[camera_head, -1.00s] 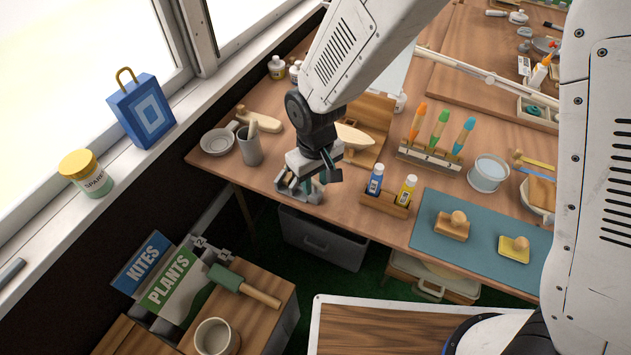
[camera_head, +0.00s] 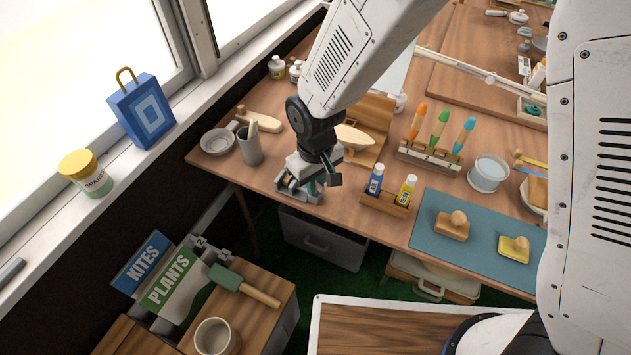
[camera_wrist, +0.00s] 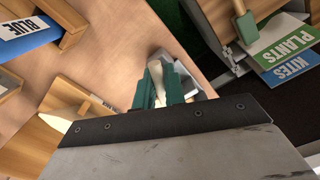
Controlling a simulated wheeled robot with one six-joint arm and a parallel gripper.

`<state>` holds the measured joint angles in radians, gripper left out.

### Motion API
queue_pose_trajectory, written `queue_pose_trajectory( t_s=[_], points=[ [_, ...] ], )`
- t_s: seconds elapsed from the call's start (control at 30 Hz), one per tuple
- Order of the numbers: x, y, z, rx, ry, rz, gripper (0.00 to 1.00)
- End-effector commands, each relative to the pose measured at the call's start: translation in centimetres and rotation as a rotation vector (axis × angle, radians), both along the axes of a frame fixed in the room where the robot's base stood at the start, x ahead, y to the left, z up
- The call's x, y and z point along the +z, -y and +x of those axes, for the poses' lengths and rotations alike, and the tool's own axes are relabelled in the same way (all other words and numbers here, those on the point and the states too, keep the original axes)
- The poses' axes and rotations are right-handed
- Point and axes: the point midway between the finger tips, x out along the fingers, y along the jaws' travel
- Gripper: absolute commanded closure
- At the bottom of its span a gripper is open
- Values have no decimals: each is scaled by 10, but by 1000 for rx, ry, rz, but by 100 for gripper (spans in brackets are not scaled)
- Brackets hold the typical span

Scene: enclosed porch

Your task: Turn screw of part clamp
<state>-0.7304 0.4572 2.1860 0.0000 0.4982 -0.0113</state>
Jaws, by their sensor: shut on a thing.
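A bottle rack (camera_head: 382,204) stands close right of the clamp. A grey cup (camera_head: 250,150) with wooden tools stands to its left, and a wooden stand (camera_head: 374,126) is behind. The bench edge is just in front of the clamp, with a grey bin (camera_head: 322,240) below.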

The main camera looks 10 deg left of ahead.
Motion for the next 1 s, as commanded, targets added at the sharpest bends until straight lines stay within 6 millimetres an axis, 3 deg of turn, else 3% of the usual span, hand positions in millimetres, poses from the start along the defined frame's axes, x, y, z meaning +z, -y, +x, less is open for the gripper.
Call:
queue_pose_trajectory(
  t_s=[0.83, 0.9, 0.93, 1.0],
  points=[
    [0, 0, 0, 0, 0, 0, 100],
    [0, 0, 0, 0, 0, 0, 74],
    [0, 0, 0, 0, 0, 0, 69],
    [0, 0, 0, 0, 0, 0, 69]
  ],
)
